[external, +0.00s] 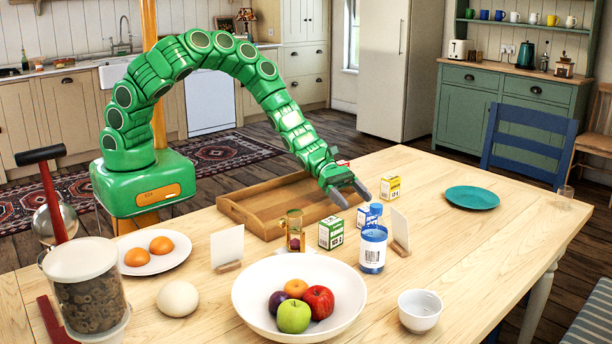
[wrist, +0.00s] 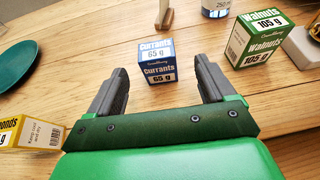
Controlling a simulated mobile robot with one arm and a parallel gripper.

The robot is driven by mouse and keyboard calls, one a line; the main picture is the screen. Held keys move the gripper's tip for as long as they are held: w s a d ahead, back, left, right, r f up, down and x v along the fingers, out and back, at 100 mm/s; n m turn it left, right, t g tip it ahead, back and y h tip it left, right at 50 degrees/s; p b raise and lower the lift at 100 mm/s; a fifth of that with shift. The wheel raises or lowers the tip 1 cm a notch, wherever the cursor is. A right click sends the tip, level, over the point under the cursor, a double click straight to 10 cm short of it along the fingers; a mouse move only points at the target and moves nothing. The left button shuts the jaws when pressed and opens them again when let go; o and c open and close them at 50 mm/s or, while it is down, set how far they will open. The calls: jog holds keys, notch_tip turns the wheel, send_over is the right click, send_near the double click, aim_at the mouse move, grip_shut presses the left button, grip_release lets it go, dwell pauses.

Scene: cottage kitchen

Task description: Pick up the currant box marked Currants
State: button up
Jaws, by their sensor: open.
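The currant box is a small blue and white carton with "Currants 65 g" on it, upright on the table in the wrist view (wrist: 158,71). In the external view the blue box (external: 364,217) is partly hidden by a blue and white jar. My gripper (external: 354,200) is open and empty, just above and behind the box in the external view. In the wrist view the box shows between the two fingertips, with a gap on each side. I cannot tell whether the tips are down at its height.
A green Walnuts box (external: 331,233), a yellow box (external: 390,187), the blue and white jar (external: 372,249) and a white card on a stand (external: 400,229) are close around. A wooden tray (external: 247,217) lies behind. Free table lies right, around a teal plate (external: 472,197).

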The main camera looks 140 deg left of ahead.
aim_at(367, 208)
jog(key=shift+x, duration=2.2)
jog(key=shift+w+a+f, duration=0.1)
jog(key=shift+w+a, duration=0.05)
jog(key=shift+w, duration=0.65)
jog(key=c, duration=1.1)
